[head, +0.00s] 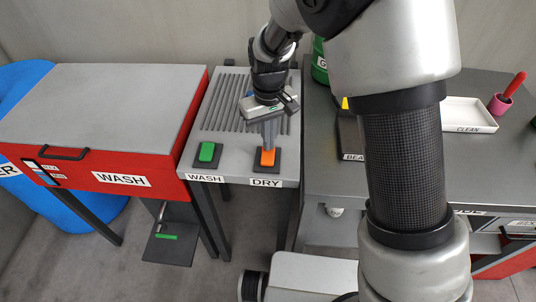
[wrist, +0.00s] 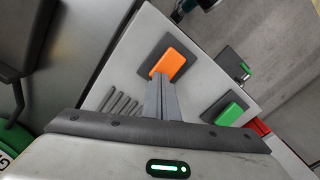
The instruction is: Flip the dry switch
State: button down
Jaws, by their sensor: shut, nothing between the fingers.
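The dry switch (head: 267,157) is an orange rocker on a dark square base, at the front of the grey panel above the label DRY. It also shows in the wrist view (wrist: 170,63), just beyond my fingertips. My gripper (head: 269,143) is shut and empty, pointing down over the far edge of the orange rocker. In the wrist view its fingertips (wrist: 159,77) overlap the near edge of the switch; whether they touch it I cannot tell. The green wash switch (head: 207,152) sits to the left above the label WASH.
A red wash box with a grey lid (head: 110,105) stands left of the panel. A grey table (head: 330,185) stands to the right, with a white CLEAN tray (head: 468,115) and a pink cup (head: 499,103). A ribbed drying area (head: 225,100) lies behind the switches.

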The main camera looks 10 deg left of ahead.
jog(key=shift+f, duration=0.3)
notch_tip(320, 180, up, 7)
jog(key=p, duration=0.4)
jog(key=shift+p, duration=0.35)
jog(key=shift+r, duration=0.1)
dwell(0.4)
jog(key=s+d+r+m+t+p, duration=0.1)
jog(key=s+d+r+m, duration=0.1)
jog(key=d+r, duration=0.7)
jog(key=s+d+r+m+t+p, duration=0.3)
jog(key=s+d+r+m+t, duration=0.1)
jog(key=s+d+r, duration=0.8)
jog(key=s+r, duration=0.3)
jog(key=s, duration=0.1)
jog(key=shift+d+r+m+t, duration=0.2)
jog(key=shift+d+m+t, duration=0.1)
jog(key=shift+d, duration=0.05)
